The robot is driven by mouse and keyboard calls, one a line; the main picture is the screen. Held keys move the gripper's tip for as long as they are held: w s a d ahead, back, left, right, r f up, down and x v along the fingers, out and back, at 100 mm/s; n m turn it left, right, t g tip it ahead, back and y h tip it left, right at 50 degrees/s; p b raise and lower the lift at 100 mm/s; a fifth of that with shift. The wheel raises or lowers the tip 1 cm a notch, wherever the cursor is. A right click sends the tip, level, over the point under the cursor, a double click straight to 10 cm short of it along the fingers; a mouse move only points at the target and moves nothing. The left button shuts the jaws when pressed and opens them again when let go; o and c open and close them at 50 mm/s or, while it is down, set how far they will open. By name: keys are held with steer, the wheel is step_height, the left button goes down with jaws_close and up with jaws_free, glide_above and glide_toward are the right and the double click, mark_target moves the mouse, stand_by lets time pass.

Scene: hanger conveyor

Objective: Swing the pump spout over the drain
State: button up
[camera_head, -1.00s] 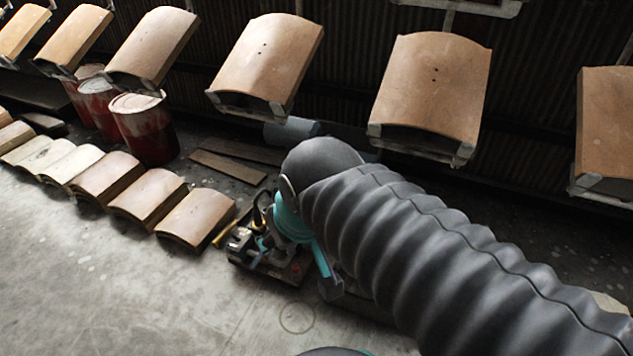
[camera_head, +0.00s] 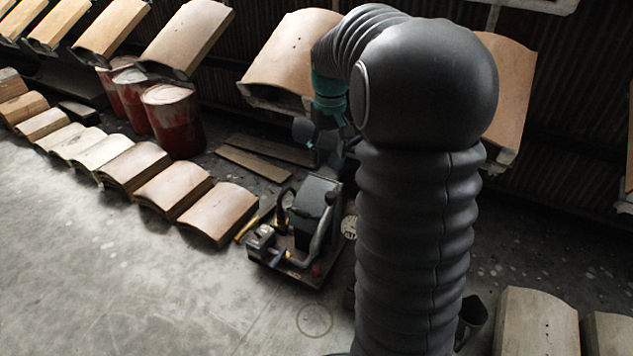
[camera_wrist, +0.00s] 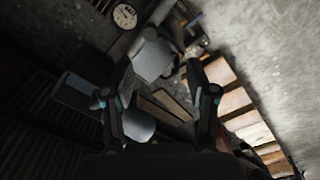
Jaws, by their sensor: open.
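A small machine on a dark base board, which looks like the pump (camera_head: 318,205), stands on the floor left of my arm. It has a dark hood, a bent grey pipe (camera_head: 322,235) and small fittings; I cannot tell for sure which part is the spout. A thin ring (camera_head: 314,319) marks the floor in front of it; I cannot tell whether this is the drain. My gripper (camera_head: 322,145) hangs above and behind the machine, partly hidden. In the wrist view my gripper (camera_wrist: 160,105) is open, with its fingers apart. A grey part (camera_wrist: 152,60) shows beyond the fingertips.
A pale round dial (camera_head: 349,227) sits beside the machine, partly behind my arm. Curved tan pieces (camera_head: 215,212) line the floor at left, with red drums (camera_head: 172,122) and planks (camera_head: 253,162) behind. More pieces (camera_head: 187,38) hang above. The front left floor is clear.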

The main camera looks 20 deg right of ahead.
mark_target(331, 195)
steer(key=shift+g, duration=0.3)
steer(key=f, duration=0.5)
steer(key=w+d+f+b, duration=0.1)
steer(key=f, duration=0.5)
steer(key=w+d+f, duration=0.1)
steer(key=f, duration=0.4)
steer(key=shift+w+d+f+b, duration=0.15)
steer(key=shift+d+f+b, duration=0.1)
steer(key=shift+b, duration=0.15)
steer(key=shift+c, duration=0.2)
jaws_close()
